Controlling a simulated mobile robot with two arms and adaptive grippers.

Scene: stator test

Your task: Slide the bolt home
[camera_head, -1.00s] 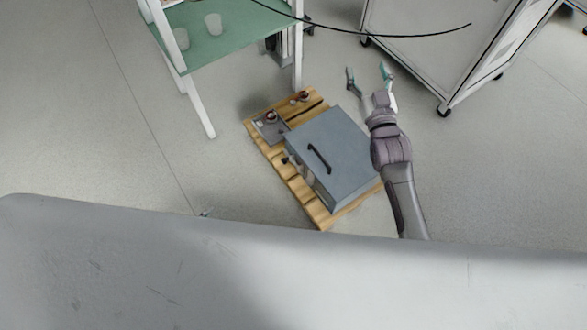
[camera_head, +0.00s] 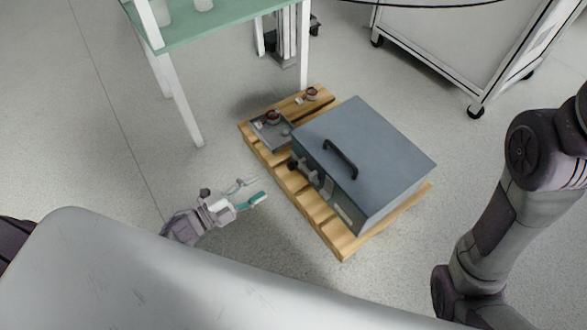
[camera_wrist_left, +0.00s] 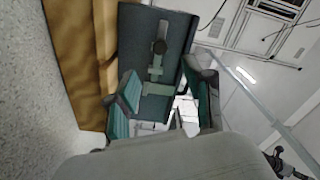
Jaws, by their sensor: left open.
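A blue-grey metal box (camera_head: 375,150) sits closed on a wooden pallet, with a black handle (camera_head: 340,158) on its lid. The bolt (camera_head: 305,172) is on the box's side facing my left gripper. My right gripper is out of view.
The pallet (camera_head: 345,243) also bears a grey tray (camera_head: 262,138) and small copper-coloured parts (camera_head: 312,94). A white-legged table with a green top (camera_head: 215,22) stands behind left, a wheeled white cabinet (camera_head: 455,50) behind right. Floor left of the pallet is clear.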

